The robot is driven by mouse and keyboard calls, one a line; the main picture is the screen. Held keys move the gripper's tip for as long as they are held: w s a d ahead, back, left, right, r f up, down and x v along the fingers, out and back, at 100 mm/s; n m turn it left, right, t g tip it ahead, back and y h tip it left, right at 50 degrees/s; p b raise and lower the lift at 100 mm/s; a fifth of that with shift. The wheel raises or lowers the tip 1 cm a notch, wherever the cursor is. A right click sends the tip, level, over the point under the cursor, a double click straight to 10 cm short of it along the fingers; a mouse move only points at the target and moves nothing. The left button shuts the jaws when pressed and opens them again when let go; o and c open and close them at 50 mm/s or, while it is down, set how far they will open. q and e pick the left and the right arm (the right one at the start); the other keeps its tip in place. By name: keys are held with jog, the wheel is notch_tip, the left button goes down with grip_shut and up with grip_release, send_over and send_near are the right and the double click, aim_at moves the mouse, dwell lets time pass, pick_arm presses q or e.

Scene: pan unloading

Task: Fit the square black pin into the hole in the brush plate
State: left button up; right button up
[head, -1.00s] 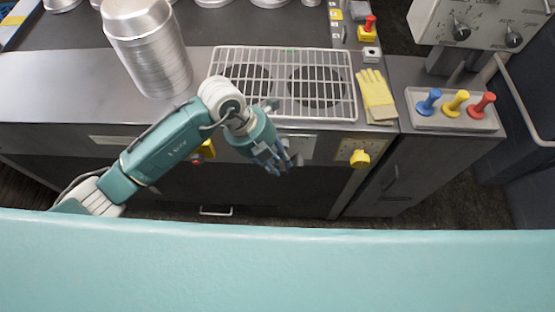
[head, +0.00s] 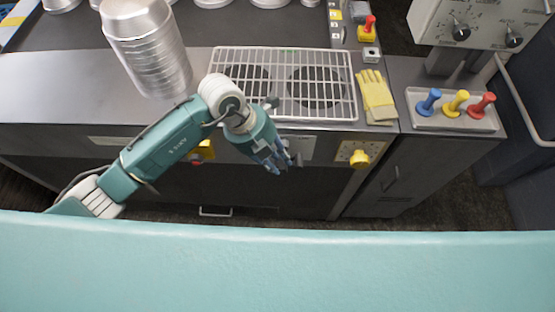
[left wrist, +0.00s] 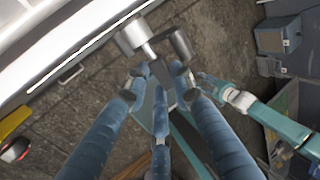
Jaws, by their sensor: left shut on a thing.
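My left gripper (head: 272,157) is in front of the long machine front, below the wire grid, with its blue fingers drawn together. In the left wrist view its fingers (left wrist: 158,92) close around a small dark piece (left wrist: 160,72), which looks like the square black pin. A silver cylinder (left wrist: 133,36) and a dark cylinder (left wrist: 181,46) lie just beyond the fingertips. I cannot tell whether they touch the pin. I cannot make out the brush plate or its hole.
A wire grid (head: 335,119) over two dark round openings lies on the counter. Yellow gloves (head: 376,92) lie to its right, then a tray (head: 437,123) with blue, yellow and red pegs. Stacked metal pans (head: 150,50) stand left. A yellow knob (head: 359,159) sticks out of the front.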

pick_arm(q)
jog(key=shift+w+b, duration=0.45)
jog(key=shift+w, duration=0.55)
dwell(0.4)
jog(key=shift+w+r, duration=0.15)
jog(key=shift+w, duration=0.15)
jog(key=shift+c, duration=0.2)
dwell(1.0)
jog(key=o, duration=1.1)
jog(key=shift+w, duration=0.15)
jog(key=shift+o, duration=0.2)
jog(key=v, duration=1.1)
jog(key=shift+s+a+r, duration=0.25)
jog(key=shift+r, duration=0.05)
